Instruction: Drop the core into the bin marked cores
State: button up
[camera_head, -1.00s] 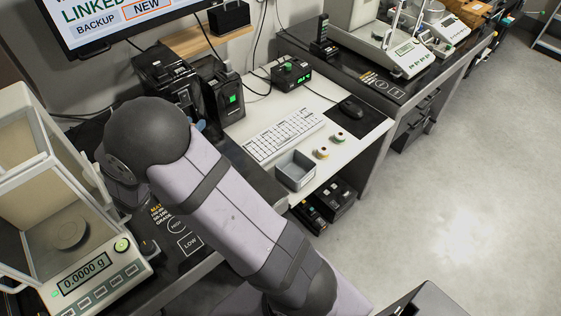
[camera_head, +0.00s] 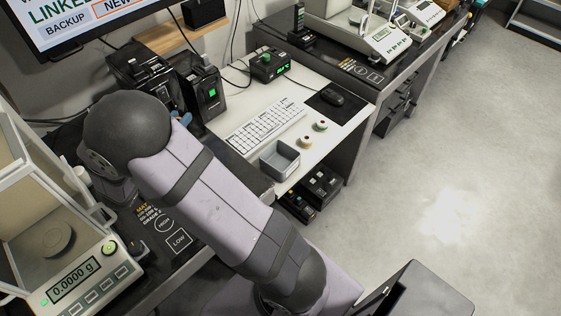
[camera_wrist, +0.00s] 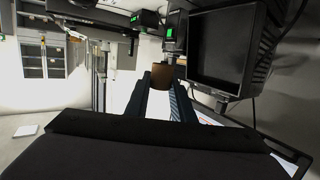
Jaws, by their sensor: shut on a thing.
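The core (camera_wrist: 162,76), a small brown cylinder, is between the fingertips of my gripper (camera_wrist: 163,86) in the wrist view. The gripper is shut on it, and it is held up in front of the printers. In the head view my own arm hides the core and most of the gripper. A dark open-topped container (camera_head: 432,290) stands at the lower right, cut off by the frame edge; no marking on it is readable, so I cannot tell whether it is the bin marked cores.
Label printers (camera_head: 203,95) stand behind. A glass-sided balance (camera_head: 75,282) is at the left. The floor at right is clear.

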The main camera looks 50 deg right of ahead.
jog(key=s+d+f+m+g+h+p, duration=0.1)
jog(key=s+d+m+g, duration=0.4)
jog(key=d, duration=0.7)
jog(key=s+d+f+m+g+h+p, duration=0.1)
jog(key=s+d+g, duration=0.2)
jog(key=s+d, duration=0.6)
jog(key=s+d+f+m+g+p, duration=0.1)
jog(key=s+d+f+g, duration=0.15)
jog(key=s+d, duration=1.05)
jog(key=s+d+f+m+g+p, duration=0.15)
jog(key=s+d+f, duration=0.25)
jog(key=s+d, duration=0.9)
jog(key=w+a+f+n+t+y, duration=0.2)
jog(key=w+a+n+t, duration=0.3)
jog(key=w+t, duration=0.2)
jog(key=w+a+f+n+t+y, duration=0.2)
jog(key=w+a+n+t, duration=0.25)
jog(key=w+t, duration=0.25)
jog(key=w+a+r+n+t+y, duration=0.1)
jog(key=w+a+n+t+y, duration=0.1)
jog(key=w+a+n+y, duration=0.2)
jog(key=w+a+r+n+t+y, duration=0.1)
jog(key=w+a+n+t+y, duration=0.2)
jog(key=a, duration=0.8)
jog(key=w+n+y, duration=0.1)
jog(key=w, duration=0.1)
jog(key=shift+w, duration=0.3)
